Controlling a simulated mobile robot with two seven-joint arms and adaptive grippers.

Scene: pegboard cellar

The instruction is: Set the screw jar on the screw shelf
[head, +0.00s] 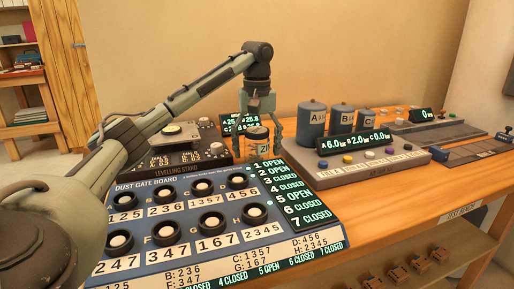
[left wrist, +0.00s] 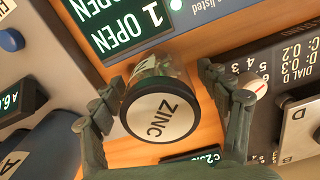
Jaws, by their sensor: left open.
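In the left wrist view the lid of the jar (left wrist: 160,115) reads ZINC. My left gripper (head: 257,134) is over the jar, pointing down. In the left wrist view the fingers of my left gripper (left wrist: 165,90) are open on either side of the jar, with a gap showing at the right finger. My right gripper is not in view. I cannot tell which surface is the screw shelf.
The dust gate board (head: 205,220) lies in front, the levelling stand (head: 180,150) behind left. A grey console (head: 375,172) with blue canisters (head: 312,120) stands to the right. Brown objects (head: 420,264) sit below the bench edge. Bare wood (head: 400,213) shows at front right.

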